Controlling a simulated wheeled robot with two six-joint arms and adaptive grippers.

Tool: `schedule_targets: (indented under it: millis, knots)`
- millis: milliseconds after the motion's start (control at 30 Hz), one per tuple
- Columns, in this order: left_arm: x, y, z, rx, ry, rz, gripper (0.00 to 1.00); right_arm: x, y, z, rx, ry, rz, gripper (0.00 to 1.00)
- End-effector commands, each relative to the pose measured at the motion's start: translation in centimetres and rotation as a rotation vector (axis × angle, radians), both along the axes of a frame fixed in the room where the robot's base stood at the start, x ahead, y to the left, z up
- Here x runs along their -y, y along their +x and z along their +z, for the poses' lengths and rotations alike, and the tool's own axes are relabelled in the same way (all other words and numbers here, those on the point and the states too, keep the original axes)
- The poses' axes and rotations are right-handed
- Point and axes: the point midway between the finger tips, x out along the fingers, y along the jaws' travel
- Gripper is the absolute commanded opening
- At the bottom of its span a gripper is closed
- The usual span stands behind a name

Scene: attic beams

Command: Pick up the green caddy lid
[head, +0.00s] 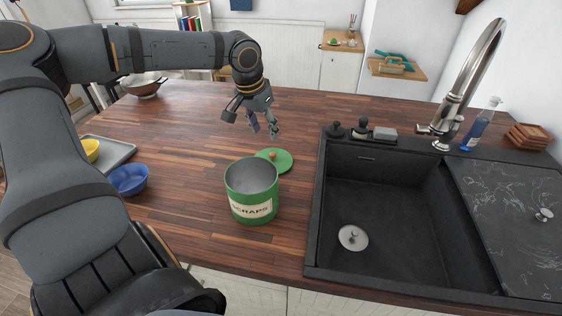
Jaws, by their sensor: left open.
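The green caddy lid (281,163) lies on the wooden counter (190,140), just behind the green caddy. It is a flat green disc with a small wooden knob (272,155) on top. The caddy (251,196) is an open, empty-looking tin with a "SCRAPS" label, and it hides the lid's near left part. My left gripper (264,136) is open and empty, pointing down above the counter, behind and a little left of the lid. It appears apart from the lid. My right gripper does not show.
A black sink (385,205) with a tall steel tap (470,80) is on the right. A blue bowl (128,180) and a grey tray (112,152) with a yellow bowl (91,149) are at left. A colander (143,86) stands at the back. The counter between is clear.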

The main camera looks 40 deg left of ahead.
Motion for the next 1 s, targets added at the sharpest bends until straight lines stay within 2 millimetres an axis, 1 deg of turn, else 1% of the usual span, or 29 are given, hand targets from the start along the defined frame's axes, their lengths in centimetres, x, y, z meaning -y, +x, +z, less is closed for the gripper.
schedule_targets:
  millis: [33, 100, 167, 233, 400, 500, 733, 767, 900, 1000]
  knots:
    - [0.0, 0.0, -0.8, 0.000, 0.000, 0.000, 0.47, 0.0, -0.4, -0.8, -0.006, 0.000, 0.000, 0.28]
    - [0.0, 0.0, -0.8, 0.000, 0.000, 0.000, 0.47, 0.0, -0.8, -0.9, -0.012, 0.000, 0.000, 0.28]
    - [0.0, 0.0, -0.7, 0.000, 0.000, 0.000, 0.47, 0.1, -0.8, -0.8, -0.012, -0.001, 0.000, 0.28]
    - [0.0, 0.1, -1.1, -0.002, 0.000, 0.000, 0.47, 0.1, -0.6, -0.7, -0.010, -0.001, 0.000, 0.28]
    - [-0.1, 0.8, -4.0, -0.006, 0.001, 0.001, 0.47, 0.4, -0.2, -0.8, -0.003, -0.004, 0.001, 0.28]
    - [-0.2, 1.2, -5.3, -0.004, 0.001, 0.001, 0.47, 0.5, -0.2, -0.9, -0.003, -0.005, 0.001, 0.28]
    - [-0.2, 1.4, -6.2, -0.002, 0.001, 0.000, 0.47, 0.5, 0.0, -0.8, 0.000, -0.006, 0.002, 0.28]
    - [-0.2, 1.4, -6.5, -0.003, 0.001, 0.000, 0.47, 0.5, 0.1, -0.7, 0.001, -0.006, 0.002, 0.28]
    - [-0.2, 1.7, -9.1, -0.006, 0.002, 0.000, 0.47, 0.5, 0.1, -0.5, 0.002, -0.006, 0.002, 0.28]
    - [-0.2, 2.1, -10.4, -0.004, 0.003, -0.001, 0.47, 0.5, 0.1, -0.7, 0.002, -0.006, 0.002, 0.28]
